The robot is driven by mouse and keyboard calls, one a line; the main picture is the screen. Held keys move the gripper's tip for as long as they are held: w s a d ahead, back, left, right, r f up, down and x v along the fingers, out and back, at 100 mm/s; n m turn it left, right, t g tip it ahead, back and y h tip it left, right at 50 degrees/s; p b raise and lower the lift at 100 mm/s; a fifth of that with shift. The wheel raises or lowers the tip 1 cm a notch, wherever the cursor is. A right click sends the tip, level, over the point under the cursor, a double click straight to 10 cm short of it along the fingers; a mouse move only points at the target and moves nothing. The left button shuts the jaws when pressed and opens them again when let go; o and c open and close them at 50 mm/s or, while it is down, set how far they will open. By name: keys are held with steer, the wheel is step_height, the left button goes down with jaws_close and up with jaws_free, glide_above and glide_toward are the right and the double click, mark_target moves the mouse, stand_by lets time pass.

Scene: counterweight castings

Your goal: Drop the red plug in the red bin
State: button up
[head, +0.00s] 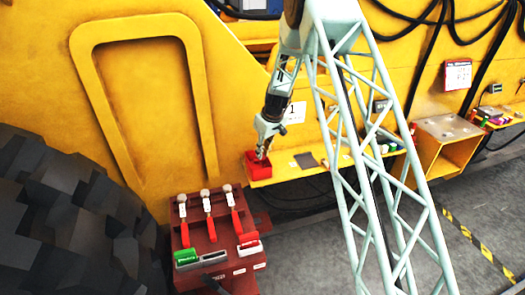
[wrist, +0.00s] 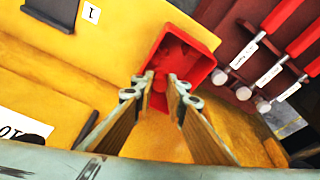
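The red bin (head: 258,168) is a small open-topped box at the left end of a yellow ledge. In the wrist view the red bin (wrist: 205,37) lies just beyond my fingertips, its opening partly in sight. My gripper (head: 262,153) points down at the bin from above. In the wrist view my gripper (wrist: 161,79) has a narrow gap between its fingertips, with red showing in and behind it. I cannot tell whether that red is a held plug or the bin. A separate red plug cannot be made out; the bin's inside is shaded and partly hidden.
A dark red console (head: 215,235) with red-handled levers stands in front, close to the bin. The yellow ledge (head: 285,172) runs right, with a dark flat plate (head: 305,160) on it. A large black tyre (head: 70,215) fills the lower left. A yellow open box (head: 440,160) stands at right.

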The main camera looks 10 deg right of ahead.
steer(key=shift+f, duration=0.15)
steer(key=o, duration=0.7)
steer(key=shift+r, duration=0.2)
steer(key=v, duration=1.1)
steer(key=shift+s+r, duration=0.15)
steer(key=shift+r, duration=0.15)
stand_by(0.7)
